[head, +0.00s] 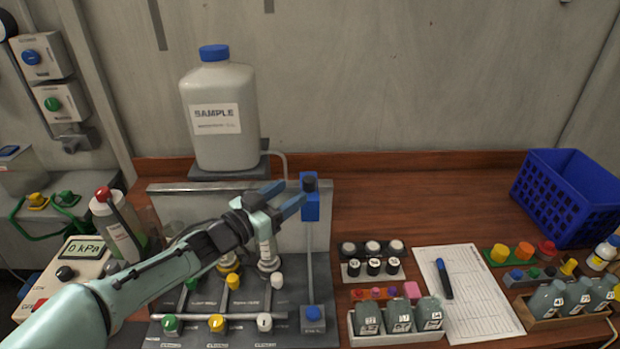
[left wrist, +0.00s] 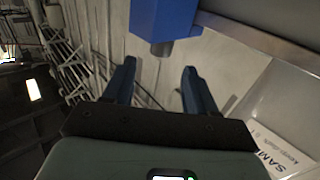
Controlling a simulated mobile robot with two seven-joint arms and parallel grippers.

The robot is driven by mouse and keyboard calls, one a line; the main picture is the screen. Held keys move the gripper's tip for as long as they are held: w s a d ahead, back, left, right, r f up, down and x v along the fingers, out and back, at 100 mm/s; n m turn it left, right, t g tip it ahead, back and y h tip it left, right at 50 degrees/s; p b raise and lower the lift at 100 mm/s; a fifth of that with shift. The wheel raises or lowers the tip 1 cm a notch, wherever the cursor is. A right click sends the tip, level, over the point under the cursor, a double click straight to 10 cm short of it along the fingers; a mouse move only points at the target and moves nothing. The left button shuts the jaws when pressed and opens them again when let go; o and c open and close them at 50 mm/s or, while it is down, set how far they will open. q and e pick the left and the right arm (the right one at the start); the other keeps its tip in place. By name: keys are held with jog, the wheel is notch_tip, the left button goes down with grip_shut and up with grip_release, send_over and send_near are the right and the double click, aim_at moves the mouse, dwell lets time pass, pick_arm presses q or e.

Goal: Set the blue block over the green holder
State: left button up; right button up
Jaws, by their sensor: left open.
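A blue block (head: 311,208) with a dark round top sits high at the right end of the grey panel, above a thin upright tube. In the left wrist view the blue block (left wrist: 165,18) is just beyond the fingertips, with a grey stub at its end. My left gripper (head: 288,202) is open and empty, its fingers pointing at the block from the left. The block is not between the fingers in the left wrist view. A low green holder (head: 488,259) with coloured caps is at the right; I cannot tell if it is the task's one. My right gripper is not in view.
The grey panel (head: 305,240) and a valve board with coloured knobs lie beneath my left arm. A white SAMPLE jug (head: 218,140) stands behind. Racks of bottles, a paper sheet (head: 480,300) and a blue basket (head: 565,205) are at the right. The wooden bench behind them is clear.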

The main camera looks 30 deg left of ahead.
aim_at(304, 182)
pick_arm(q)
jog(key=x, duration=0.7)
jog(key=shift+w+p, duration=0.3)
jog(key=shift+w, duration=0.05)
grip_shut()
